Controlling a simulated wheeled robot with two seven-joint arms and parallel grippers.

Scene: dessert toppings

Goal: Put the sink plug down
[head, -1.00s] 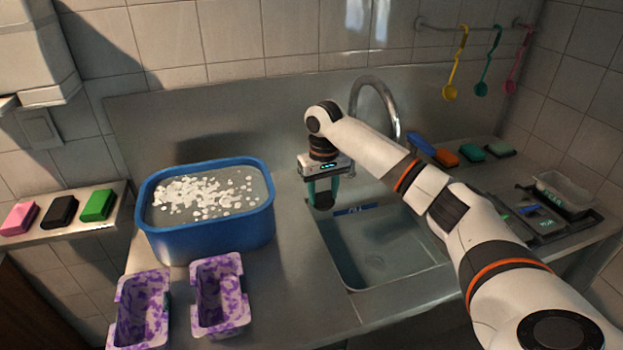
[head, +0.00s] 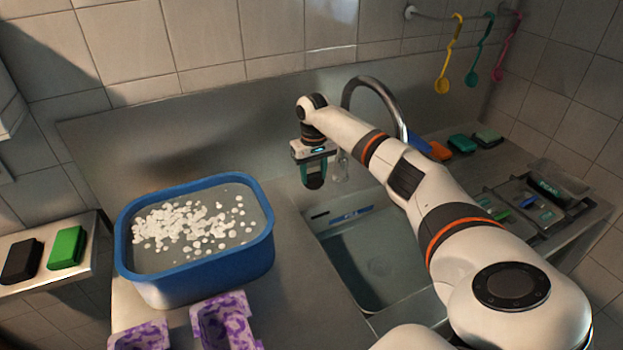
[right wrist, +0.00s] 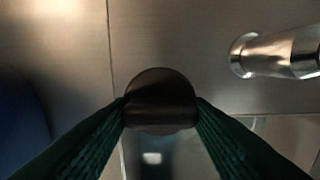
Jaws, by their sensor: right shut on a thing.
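The sink plug (right wrist: 160,100) is dark and round-edged, seen between the fingertips in the right wrist view. My right gripper (head: 314,178) is shut on it. In the head view the plug is only a small dark patch between the teal fingers. The gripper points down near the back left corner of the sink (head: 372,265), left of the curved tap (head: 378,92). Bare metal counter shows beyond the plug in the wrist view, and the basin edge lies close to it. I cannot tell the plug's height above the metal. My left gripper is not in view.
A blue tub (head: 262,240) of water with white pieces stands left of the sink. Purple-patterned moulds (head: 222,322) are in front of it. A tray (head: 545,232) and coloured blocks (head: 461,144) lie right of the sink. Ladles (head: 443,85) hang on the wall.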

